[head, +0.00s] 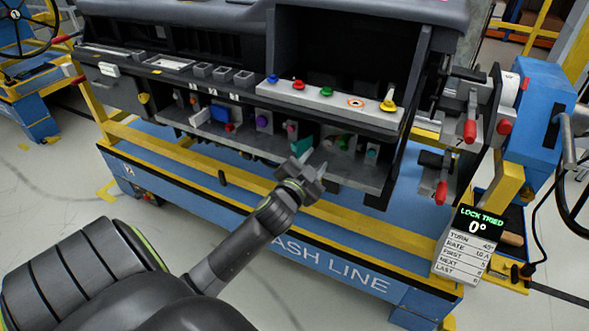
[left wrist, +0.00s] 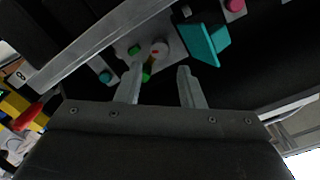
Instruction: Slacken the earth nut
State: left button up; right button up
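My left gripper (head: 312,163) reaches up to the lower shelf of the dashboard module, close to a teal block (head: 302,145). Its two fingers stand apart with nothing between them in the left wrist view (left wrist: 161,88). Beyond the fingertips there is a pale plate with a round pale fitting with a red dot (left wrist: 159,50) and green parts (left wrist: 146,73). The same green parts (head: 343,142) show just right of the gripper in the head view. I cannot tell for sure which piece is the earth nut. My right gripper is out of view.
The shelf (head: 240,137) also holds purple (head: 263,120) and pink (head: 291,128) fittings. An upper panel (head: 315,99) carries coloured buttons and a yellow knob (head: 388,104). Red-handled levers (head: 469,131) stand right.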

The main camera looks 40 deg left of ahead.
pick_arm(q)
jog(key=v, duration=1.1)
jog(key=shift+b, duration=0.3)
